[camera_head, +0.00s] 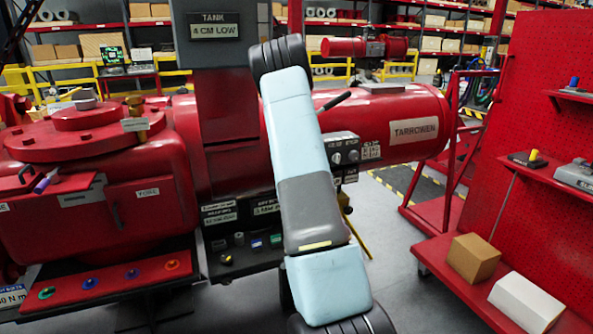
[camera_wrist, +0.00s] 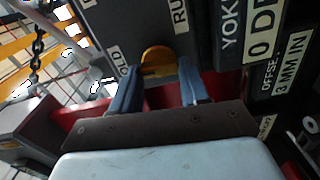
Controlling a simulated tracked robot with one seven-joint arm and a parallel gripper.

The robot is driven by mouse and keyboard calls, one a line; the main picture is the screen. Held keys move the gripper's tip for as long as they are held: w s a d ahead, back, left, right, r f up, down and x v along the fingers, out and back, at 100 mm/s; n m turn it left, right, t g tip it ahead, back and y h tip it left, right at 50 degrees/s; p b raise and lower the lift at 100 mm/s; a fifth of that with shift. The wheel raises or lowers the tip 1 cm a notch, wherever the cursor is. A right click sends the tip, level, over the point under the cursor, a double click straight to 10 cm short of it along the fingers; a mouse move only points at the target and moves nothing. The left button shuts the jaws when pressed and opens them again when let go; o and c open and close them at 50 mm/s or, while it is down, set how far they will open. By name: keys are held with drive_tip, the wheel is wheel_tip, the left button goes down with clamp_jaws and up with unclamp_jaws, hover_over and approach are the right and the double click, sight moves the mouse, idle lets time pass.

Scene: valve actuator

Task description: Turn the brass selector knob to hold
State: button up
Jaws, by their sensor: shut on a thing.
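The brass selector knob (camera_wrist: 157,56) shows in the wrist view as a rounded, yellow-brown piece on a dark panel (camera_wrist: 150,22). My gripper (camera_wrist: 156,68) has its two blue-grey fingers on either side of the knob, shut on it. The knob's pointer direction cannot be made out. In the head view my arm crosses the middle, and my gripper is hidden.
Plates about yoke (camera_wrist: 238,25) and offset (camera_wrist: 292,62) are right of the knob in the wrist view. The head view shows the large red actuator (camera_head: 95,205), a grey tank gauge box (camera_head: 222,30) and a red shelf rack (camera_head: 545,150) at the right. Grey floor lies between.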

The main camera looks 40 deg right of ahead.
drive_tip(key=shift+a+f+n, duration=0.3)
drive_tip(key=o, duration=1.1)
drive_tip(key=shift+d+r, duration=0.15)
drive_tip(key=shift+c, duration=0.2)
drive_tip(key=v, duration=1.3)
drive_tip(key=shift+s, duration=0.4)
drive_tip(key=shift+w, duration=0.1)
